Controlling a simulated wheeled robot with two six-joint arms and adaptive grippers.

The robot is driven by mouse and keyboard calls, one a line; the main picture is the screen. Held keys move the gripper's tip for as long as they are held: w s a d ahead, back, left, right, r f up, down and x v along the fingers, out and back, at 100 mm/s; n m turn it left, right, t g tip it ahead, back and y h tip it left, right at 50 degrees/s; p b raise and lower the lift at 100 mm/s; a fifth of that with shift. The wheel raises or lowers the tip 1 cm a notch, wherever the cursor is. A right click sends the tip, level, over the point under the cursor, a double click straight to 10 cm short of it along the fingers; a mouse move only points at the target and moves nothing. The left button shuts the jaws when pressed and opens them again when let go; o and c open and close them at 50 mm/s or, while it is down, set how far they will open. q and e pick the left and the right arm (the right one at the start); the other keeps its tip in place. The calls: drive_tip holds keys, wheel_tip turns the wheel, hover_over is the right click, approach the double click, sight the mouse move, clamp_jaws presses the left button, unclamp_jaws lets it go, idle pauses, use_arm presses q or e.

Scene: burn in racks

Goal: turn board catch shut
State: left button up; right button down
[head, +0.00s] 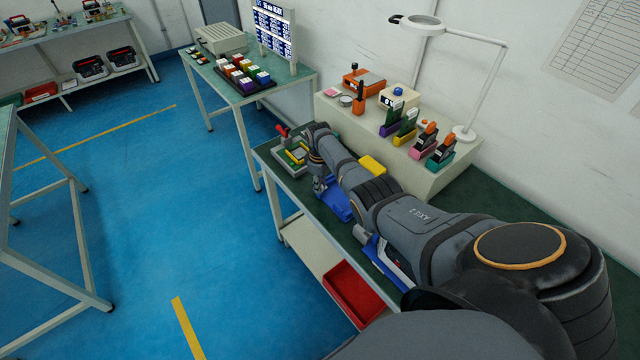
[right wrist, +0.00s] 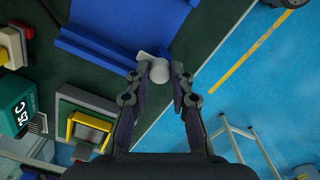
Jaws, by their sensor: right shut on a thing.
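My right gripper (right wrist: 162,88) has its two fingers closed around a pale grey rounded piece (right wrist: 160,71) that looks like the board catch. A short pale arm (right wrist: 146,58) sticks out from it to the upper left. In the head view the right gripper (head: 319,187) points down at the bench's front edge, beside a blue holder (head: 338,203). My forearm hides much of the bench there, and the catch is too small to make out in that view. A grey fixture with a yellow frame (right wrist: 88,130) lies left of the gripper in the wrist view. My left gripper is not in view.
The blue holder (right wrist: 100,42) lies close ahead of the fingertips. A teal box (right wrist: 13,105) stands at the far left. A raised shelf (head: 440,178) with several coloured holders runs behind my arm. A red tray (head: 354,292) is below the bench. The floor in front is clear.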

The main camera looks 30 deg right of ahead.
drive_tip(key=shift+w, duration=0.1)
drive_tip(key=c, duration=1.2)
unclamp_jaws()
drive_tip(key=shift+o, duration=0.2)
wheel_tip(320, 180, up, 12)
drive_tip(key=shift+a, duration=0.1)
